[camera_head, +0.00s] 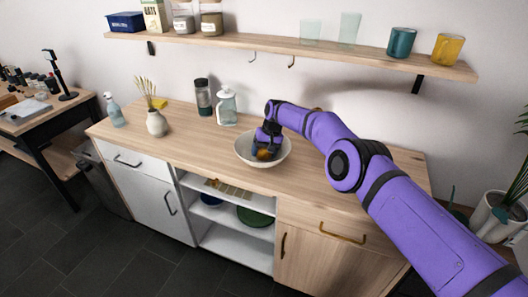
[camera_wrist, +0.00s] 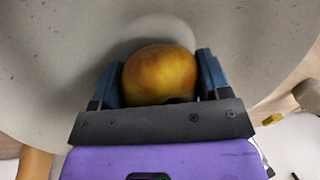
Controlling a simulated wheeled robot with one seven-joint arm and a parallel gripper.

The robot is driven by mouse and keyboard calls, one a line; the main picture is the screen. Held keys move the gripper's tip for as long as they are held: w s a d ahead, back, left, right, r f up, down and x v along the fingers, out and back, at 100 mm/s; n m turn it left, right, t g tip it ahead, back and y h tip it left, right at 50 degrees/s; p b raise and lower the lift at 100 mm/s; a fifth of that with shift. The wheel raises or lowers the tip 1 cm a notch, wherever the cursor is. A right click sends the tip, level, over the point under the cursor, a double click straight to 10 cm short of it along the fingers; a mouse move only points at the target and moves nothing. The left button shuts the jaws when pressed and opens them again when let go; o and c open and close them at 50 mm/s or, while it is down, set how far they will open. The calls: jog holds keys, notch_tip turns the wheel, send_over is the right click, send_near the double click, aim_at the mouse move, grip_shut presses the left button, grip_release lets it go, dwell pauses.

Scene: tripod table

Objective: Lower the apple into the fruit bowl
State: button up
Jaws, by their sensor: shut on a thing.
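The apple (camera_wrist: 160,72) is orange-yellow with reddish patches. It sits between the two fingers of my gripper (camera_wrist: 160,75), which is shut on it. The white speckled fruit bowl (camera_wrist: 45,70) fills most of the wrist view behind the apple. In the head view, the bowl (camera_head: 279,158) stands on the wooden counter, and my gripper (camera_head: 265,148) points down over it with the apple (camera_head: 264,155) inside the bowl's outline. I cannot tell whether the apple touches the bowl. Part of the apple is hidden by my gripper.
A wall shelf (camera_head: 290,48) with cups hangs above. The counter's front left is clear.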

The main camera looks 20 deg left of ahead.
jog(key=o, duration=1.1)
jog(key=shift+f, duration=0.1)
